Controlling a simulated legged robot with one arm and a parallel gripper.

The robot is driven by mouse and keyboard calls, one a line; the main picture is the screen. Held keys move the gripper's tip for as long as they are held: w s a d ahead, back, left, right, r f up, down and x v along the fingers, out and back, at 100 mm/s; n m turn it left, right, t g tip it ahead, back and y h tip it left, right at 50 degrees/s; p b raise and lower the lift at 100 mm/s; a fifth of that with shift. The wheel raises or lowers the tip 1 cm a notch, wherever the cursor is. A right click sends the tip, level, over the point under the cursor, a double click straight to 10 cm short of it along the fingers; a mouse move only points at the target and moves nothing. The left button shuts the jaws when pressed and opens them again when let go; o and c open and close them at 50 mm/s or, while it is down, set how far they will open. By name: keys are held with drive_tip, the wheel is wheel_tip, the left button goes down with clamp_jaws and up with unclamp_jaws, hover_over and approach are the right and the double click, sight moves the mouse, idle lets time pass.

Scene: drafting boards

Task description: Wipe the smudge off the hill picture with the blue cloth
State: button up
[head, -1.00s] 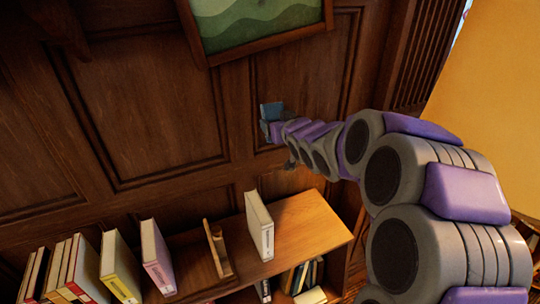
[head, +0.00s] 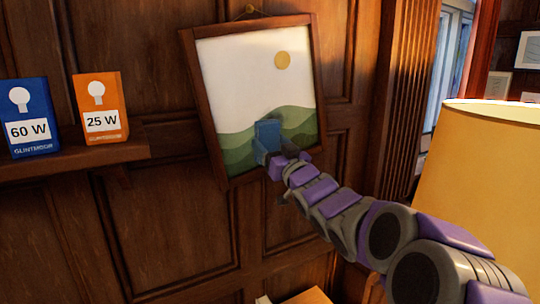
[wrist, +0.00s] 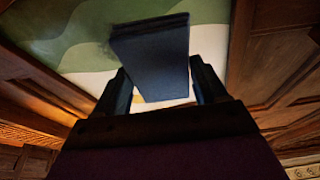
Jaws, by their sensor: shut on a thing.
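The hill picture (head: 240,85) hangs slightly tilted on the panelled wall in a brown frame, with green hills, a pale sky and a yellow sun. The blue cloth (head: 267,133), a folded pad, is in front of the hills at the lower middle. It also shows in the wrist view (wrist: 150,60), between the two fingers. My gripper (head: 275,155) is shut on it. I cannot tell whether the cloth touches the picture.
A wall shelf (head: 80,155) at left holds a blue box (head: 30,118) and an orange box (head: 100,108). A large yellow lampshade (head: 485,190) stands at right, close to my arm. The wall below the picture is clear.

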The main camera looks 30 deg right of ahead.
sight(251, 131)
drive_tip(key=shift+w+a, duration=0.4)
drive_tip(key=shift+w, duration=0.75)
drive_tip(key=shift+w+a, duration=0.2)
drive_tip(key=shift+w, duration=0.7)
drive_tip(key=shift+w+a, duration=0.15)
drive_tip(key=shift+w, duration=0.75)
drive_tip(key=shift+w+d, duration=0.35)
drive_tip(key=shift+w+a+p, duration=0.2)
drive_tip(key=shift+w+p, duration=0.2)
drive_tip(key=shift+w, duration=0.15)
drive_tip(key=shift+d+r, duration=0.1)
drive_tip(key=shift+d+r+p, duration=0.15)
drive_tip(key=shift+d+p, duration=0.85)
drive_tip(key=shift+p, duration=0.1)
drive_tip(key=shift+d+r+p, duration=0.1)
drive_tip(key=shift+d+p, duration=0.85)
drive_tip(key=shift+p, duration=0.15)
